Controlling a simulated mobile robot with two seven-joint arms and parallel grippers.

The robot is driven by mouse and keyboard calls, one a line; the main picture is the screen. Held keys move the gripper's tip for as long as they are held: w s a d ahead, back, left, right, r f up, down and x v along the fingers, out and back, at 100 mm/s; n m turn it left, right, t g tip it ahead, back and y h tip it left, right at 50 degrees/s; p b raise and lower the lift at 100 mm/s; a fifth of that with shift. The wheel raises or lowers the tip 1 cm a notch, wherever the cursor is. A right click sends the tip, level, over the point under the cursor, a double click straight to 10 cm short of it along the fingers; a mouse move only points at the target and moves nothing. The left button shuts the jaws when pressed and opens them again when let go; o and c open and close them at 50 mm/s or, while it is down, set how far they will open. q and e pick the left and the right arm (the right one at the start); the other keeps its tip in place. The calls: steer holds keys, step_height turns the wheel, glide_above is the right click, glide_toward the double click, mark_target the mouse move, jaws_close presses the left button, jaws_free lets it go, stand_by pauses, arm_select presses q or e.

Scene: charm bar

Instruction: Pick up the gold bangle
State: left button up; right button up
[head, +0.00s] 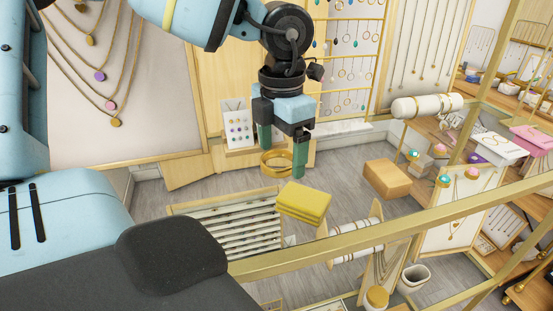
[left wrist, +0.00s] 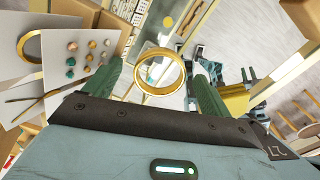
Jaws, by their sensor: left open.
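The gold bangle (head: 275,171) is a plain, wide ring. It shows at and just below the fingertips of my left gripper (head: 282,156) in the head view. In the left wrist view the bangle (left wrist: 160,92) appears upright as a ring in the gap between the two green fingers of the left gripper (left wrist: 158,80). The fingers are apart, one on each side, with visible gaps to the ring. What the bangle rests on is not clear. My right gripper is not in view.
A yellow folded block (head: 303,202) lies right of the bangle, with a slatted tray (head: 235,228) below. A gold rail (head: 400,217) crosses in front. A small earring card (head: 237,122) stands behind the gripper. A tan box (head: 386,179) is farther right.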

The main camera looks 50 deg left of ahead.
arm_select(q)
steer(key=shift+f, duration=0.3)
steer(key=shift+c, duration=0.3)
steer(key=c, duration=1)
steer(key=shift+r, duration=0.15)
